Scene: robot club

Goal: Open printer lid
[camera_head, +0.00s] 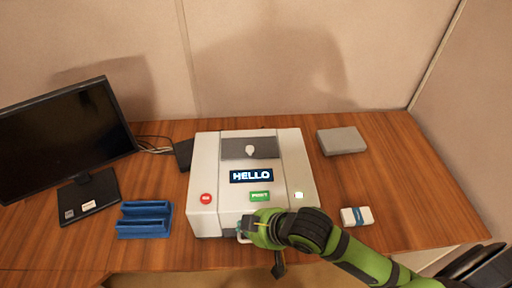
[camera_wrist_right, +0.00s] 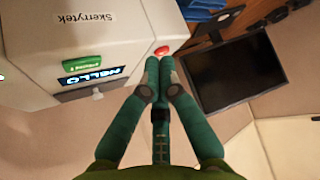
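The printer (camera_head: 222,185) is a pale box standing in the middle of the desk. Its top has a dark grey panel with a small white knob (camera_head: 250,150), a HELLO display (camera_head: 251,176), a red button (camera_head: 206,198) and a green PRINT button (camera_head: 260,196). The panel looks closed. In the right wrist view the printer's front (camera_wrist_right: 90,30) carries a Skerrytek label, and the knob also shows (camera_wrist_right: 98,95). My right gripper (camera_wrist_right: 159,62) has its green fingers together with nothing seen between them. In the head view it is at the printer's front edge, where contact is unclear. My left gripper is not in view.
A monitor (camera_head: 65,135) stands at the left, with a blue rack (camera_head: 145,219) on the desk right of it. A grey box (camera_head: 341,141) lies behind right of the printer, and a small white-and-blue block (camera_head: 357,216) lies right. The wall is close behind the desk.

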